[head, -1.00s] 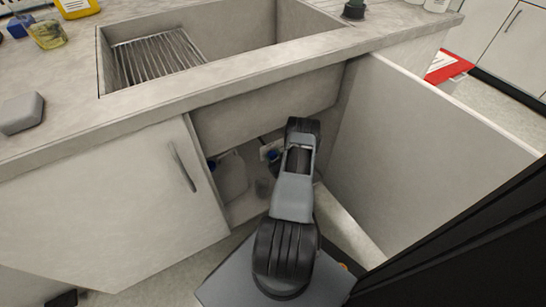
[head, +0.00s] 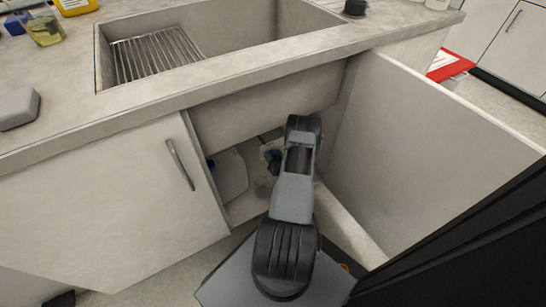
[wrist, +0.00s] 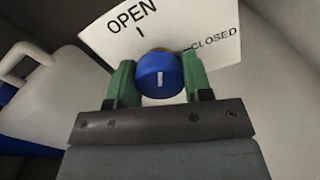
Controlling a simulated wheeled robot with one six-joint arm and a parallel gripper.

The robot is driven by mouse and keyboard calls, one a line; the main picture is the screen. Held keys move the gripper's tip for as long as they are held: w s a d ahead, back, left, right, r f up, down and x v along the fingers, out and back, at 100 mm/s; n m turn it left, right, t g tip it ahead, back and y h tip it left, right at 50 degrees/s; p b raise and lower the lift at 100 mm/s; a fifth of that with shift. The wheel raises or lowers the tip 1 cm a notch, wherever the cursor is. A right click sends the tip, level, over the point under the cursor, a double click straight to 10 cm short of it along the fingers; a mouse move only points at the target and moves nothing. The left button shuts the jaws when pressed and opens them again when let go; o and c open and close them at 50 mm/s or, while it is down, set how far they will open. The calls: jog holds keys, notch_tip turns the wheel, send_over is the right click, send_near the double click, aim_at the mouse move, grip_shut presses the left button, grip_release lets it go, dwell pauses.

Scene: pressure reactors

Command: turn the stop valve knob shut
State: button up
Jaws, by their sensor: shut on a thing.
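The stop valve knob (wrist: 160,84) is round and blue with a white mark, seen close up in the wrist view. My gripper (wrist: 160,77) is shut on it, with a green finger on each side. The white label plate (wrist: 188,20) behind the knob reads OPEN at upper left and CLOSED at right, and is tilted in the picture. The white mark points almost straight up, between the OPEN tick and the CLOSED word. In the head view my arm reaches into the cabinet under the sink, and the knob is too small and shaded to make out clearly.
A white jug (head: 231,176) stands in the cabinet left of my arm. The cabinet door (head: 420,145) stands open on the right, and a shut door (head: 120,205) is on the left. The sink front (head: 265,112) and counter edge overhang the opening.

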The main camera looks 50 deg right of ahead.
jog(key=m, duration=0.6)
jog(key=shift+b, duration=0.4)
jog(key=shift+a+m, duration=0.1)
jog(key=shift+m, duration=3)
jog(key=o, duration=0.9)
jog(key=p+v, duration=0.3)
jog(key=v, duration=1)
jog(key=shift+s+p, duration=0.35)
jog(key=shift+s+a, duration=0.1)
